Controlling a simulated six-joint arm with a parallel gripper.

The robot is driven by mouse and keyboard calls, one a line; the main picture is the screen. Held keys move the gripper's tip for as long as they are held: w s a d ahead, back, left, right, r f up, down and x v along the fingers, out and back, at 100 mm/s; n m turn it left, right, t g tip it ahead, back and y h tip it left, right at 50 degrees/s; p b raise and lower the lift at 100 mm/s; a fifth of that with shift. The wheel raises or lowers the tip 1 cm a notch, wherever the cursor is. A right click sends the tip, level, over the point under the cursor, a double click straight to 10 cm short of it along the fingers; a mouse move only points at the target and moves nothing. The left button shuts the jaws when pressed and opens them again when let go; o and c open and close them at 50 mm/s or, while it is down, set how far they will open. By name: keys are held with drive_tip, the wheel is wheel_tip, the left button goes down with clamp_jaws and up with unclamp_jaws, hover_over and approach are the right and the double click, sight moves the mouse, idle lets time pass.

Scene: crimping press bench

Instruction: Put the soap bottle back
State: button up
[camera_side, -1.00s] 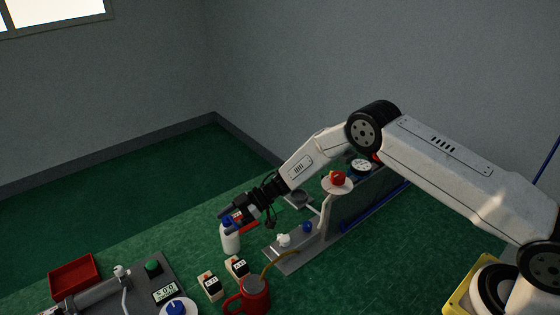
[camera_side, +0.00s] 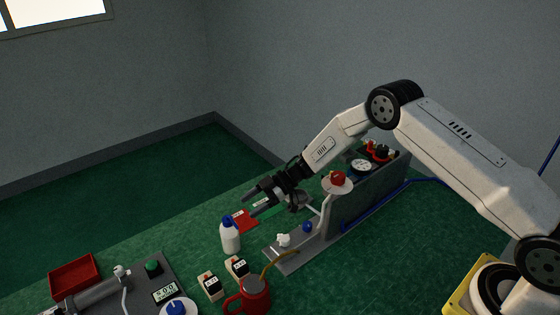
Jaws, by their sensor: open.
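The soap bottle (camera_side: 230,238) is white with a dark blue cap. It stands upright on the green bench top, near the bench's far edge. My gripper (camera_side: 250,203) is open and empty, above and to the right of the bottle, and apart from it. Its two dark fingers point left. A red card (camera_side: 244,219) lies on the bench just behind the bottle, with a green card (camera_side: 266,206) beside it, partly hidden by my gripper.
A grey press fixture (camera_side: 310,236) with a red-topped post stands to the right. A red tray (camera_side: 74,273) and a grey panel (camera_side: 155,285) are at left.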

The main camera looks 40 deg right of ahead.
idle(0.5)
drive_tip(key=d+r+m+t+h, duration=0.7)
drive_tip(key=d+r+m+h, duration=0.2)
drive_tip(key=r, duration=0.3)
drive_tip(key=s+d+m+g+h, duration=0.1)
drive_tip(key=s+m+g+h, duration=0.1)
drive_tip(key=s, duration=1.1)
drive_tip(key=s+d+m+g+h, duration=0.2)
drive_tip(key=s+m+g, duration=0.2)
drive_tip(key=s, duration=1)
drive_tip(key=shift+s+d+m+g, duration=0.25)
drive_tip(key=shift+d+m+g, duration=0.05)
drive_tip(key=shift+g, duration=0.3)
